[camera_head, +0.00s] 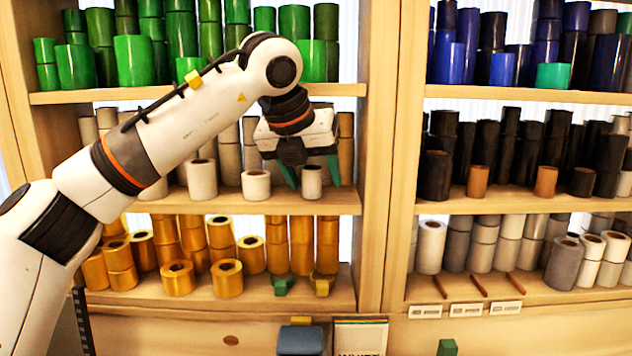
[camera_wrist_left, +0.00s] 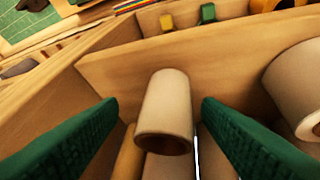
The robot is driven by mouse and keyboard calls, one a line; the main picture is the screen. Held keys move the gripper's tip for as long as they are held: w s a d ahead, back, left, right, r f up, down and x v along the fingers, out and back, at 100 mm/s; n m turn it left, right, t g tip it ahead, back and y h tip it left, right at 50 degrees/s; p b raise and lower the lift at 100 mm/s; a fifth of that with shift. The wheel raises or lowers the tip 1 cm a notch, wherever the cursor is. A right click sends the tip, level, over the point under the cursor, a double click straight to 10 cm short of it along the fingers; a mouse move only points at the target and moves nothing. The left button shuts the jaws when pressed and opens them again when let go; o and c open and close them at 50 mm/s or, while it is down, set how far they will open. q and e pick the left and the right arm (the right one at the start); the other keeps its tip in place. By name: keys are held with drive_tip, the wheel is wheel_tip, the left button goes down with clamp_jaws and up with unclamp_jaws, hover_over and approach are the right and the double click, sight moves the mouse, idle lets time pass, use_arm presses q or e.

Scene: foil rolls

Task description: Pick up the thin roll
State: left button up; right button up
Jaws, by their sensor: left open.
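A thin pale roll (camera_head: 311,184) stands upright near the front edge of the middle left shelf. My left gripper (camera_head: 314,187) is open, with its green fingers on either side of this roll. In the left wrist view, the roll (camera_wrist_left: 165,98) lies between the two open green fingers (camera_wrist_left: 160,106). A gap shows on both sides of it, so neither finger appears to touch it. My right gripper is not in view.
A wider white roll (camera_head: 256,186) stands just left of the gripper, and it also shows large in the wrist view (camera_wrist_left: 298,88). More rolls stand close behind. The shelf board (camera_head: 240,204) runs below, and a wooden upright (camera_head: 378,180) is at the right.

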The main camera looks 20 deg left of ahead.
use_arm(q)
drive_tip(key=shift+s+a, duration=0.1)
drive_tip(key=shift+a, duration=0.3)
drive_tip(key=shift+s+r, duration=0.1)
drive_tip(key=shift+s, duration=0.05)
drive_tip(key=shift+c, duration=0.7)
drive_tip(key=c, duration=0.3)
drive_tip(key=shift+d, duration=0.25)
drive_tip(key=c, duration=0.7)
drive_tip(key=shift+a, duration=0.1)
